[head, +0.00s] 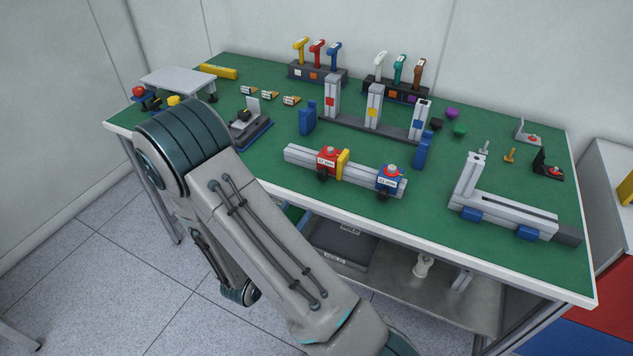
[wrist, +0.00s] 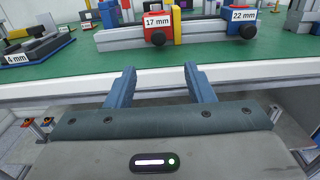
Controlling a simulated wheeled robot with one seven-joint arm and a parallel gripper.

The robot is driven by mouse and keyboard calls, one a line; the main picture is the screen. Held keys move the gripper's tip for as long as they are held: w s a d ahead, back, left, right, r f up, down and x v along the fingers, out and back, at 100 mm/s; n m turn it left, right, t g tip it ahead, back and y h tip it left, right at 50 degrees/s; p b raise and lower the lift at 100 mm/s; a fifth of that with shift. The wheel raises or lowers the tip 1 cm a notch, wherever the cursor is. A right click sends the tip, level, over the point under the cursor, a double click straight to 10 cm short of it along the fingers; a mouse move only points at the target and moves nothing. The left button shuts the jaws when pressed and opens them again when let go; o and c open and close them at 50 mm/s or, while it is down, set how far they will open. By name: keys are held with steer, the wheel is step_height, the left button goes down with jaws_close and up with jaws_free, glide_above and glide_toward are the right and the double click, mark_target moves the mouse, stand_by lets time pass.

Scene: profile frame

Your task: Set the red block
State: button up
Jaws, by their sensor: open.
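The red block (head: 328,159) sits on a grey aluminium profile (head: 300,155) near the front middle of the green table. It has a red knob on top, a dark knob on its front and a white label, which reads 17 mm in the wrist view (wrist: 157,34). A yellow piece (head: 343,162) stands against its right side. A blue block (head: 390,178) labelled 22 mm sits on the same profile, farther right. My gripper (wrist: 158,75) is open and empty, in front of the table edge and below the red block. In the head view my arm hides it.
A frame with upright profiles (head: 375,105) stands behind the red block. An L-shaped profile (head: 500,205) lies at the right. A 4 mm gauge (wrist: 28,50) stands at the left. The table's front edge (wrist: 60,95) lies close ahead of my gripper.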

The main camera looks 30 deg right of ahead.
mark_target(321, 176)
steer(key=p+x, duration=0.1)
steer(key=x, duration=1.2)
steer(key=shift+w+d+p, duration=0.2)
steer(key=shift+w+p, duration=0.15)
